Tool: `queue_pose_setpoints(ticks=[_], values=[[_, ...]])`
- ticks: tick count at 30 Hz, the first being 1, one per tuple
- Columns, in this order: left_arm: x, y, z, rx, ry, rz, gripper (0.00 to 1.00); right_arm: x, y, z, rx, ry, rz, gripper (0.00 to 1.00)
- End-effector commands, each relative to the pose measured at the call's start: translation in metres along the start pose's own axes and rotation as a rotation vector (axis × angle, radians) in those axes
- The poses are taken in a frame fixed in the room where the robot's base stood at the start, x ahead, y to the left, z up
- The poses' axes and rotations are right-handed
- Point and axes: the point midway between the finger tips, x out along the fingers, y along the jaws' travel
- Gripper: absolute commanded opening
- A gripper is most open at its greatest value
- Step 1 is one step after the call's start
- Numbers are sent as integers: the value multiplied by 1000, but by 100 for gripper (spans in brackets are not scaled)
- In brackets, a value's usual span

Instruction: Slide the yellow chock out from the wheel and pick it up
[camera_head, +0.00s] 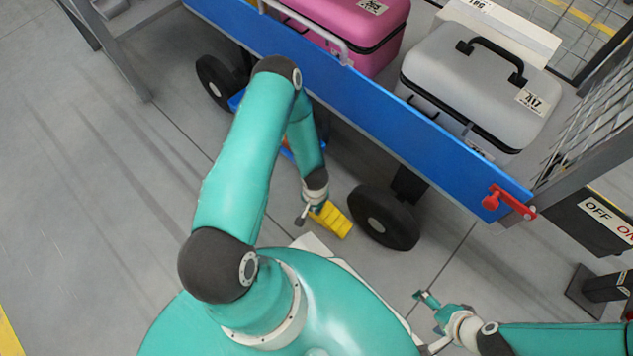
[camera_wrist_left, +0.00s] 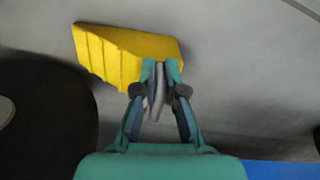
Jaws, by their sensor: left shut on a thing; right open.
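The yellow chock (camera_head: 333,220) lies on the grey floor just left of the cart's front black wheel (camera_head: 386,218). I cannot tell for sure whether chock and wheel touch. My left gripper (camera_head: 312,208) is at the end of the chock away from the wheel. In the left wrist view the stepped chock (camera_wrist_left: 125,55) lies past my left fingertips (camera_wrist_left: 161,72), which are closed at its edge with a thin grey piece between them. The wheel (camera_wrist_left: 50,120) is at the left there. My right gripper (camera_head: 426,298) is open and empty at the lower right.
The cart's blue side panel (camera_head: 400,130) hangs above the chock, with a pink case (camera_head: 350,35) and a grey case (camera_head: 480,85) on the cart. Another wheel (camera_head: 218,82) is farther back. The floor at left is clear.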

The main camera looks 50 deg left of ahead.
Motion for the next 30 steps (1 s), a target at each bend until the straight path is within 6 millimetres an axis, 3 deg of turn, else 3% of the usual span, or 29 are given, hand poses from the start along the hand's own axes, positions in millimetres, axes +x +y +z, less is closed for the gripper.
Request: queue_pose_setpoints(ticks=[2, 3, 8, 20, 30], values=[[2, 2, 4, -2, -11, 4, 0, 0, 0, 0, 0, 0, 0, 92], [2, 2, 4, -1, -11, 4, 13, 0, 0, 0, 0, 0, 0, 92], [2, 3, 4, 1, -10, 4, 39, 0, 0, 0, 0, 0, 0, 92], [-5, 4, 1, 1, -6, 4, 39, 0, 0, 0, 0, 0, 0, 92], [-62, 3, -1, 7, -2, 2, 39, 0, 0, 0, 0, 0, 0, 92]])
